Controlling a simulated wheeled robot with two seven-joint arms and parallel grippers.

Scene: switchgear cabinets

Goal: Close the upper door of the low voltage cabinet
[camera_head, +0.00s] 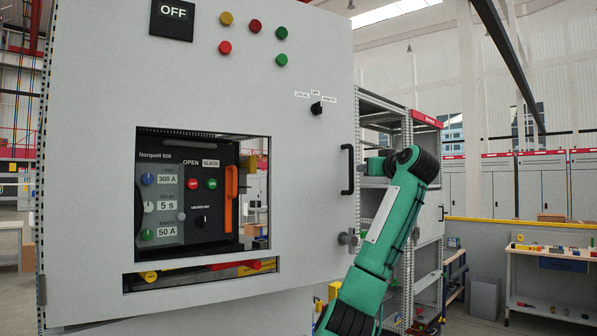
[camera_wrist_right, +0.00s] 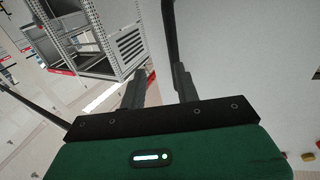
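The upper door (camera_head: 100,120) of the cabinet is a large grey panel with an OFF plate, coloured buttons and a cut-out window. A breaker panel (camera_head: 190,195) shows through the window. A black handle (camera_head: 347,169) stands near the door's right edge. My right gripper (camera_head: 362,167) is beside the handle, small and partly hidden. In the right wrist view my right gripper (camera_wrist_right: 160,85) has its fingers apart. A dark bar, apparently the handle (camera_wrist_right: 171,30), runs down to the right finger; I cannot tell whether they touch. My left gripper is not in view.
Open metal shelving (camera_head: 375,105) stands behind and right of the door. A workbench (camera_head: 550,265) is farther off at the right. The door face (camera_wrist_right: 260,50) fills the right of the wrist view.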

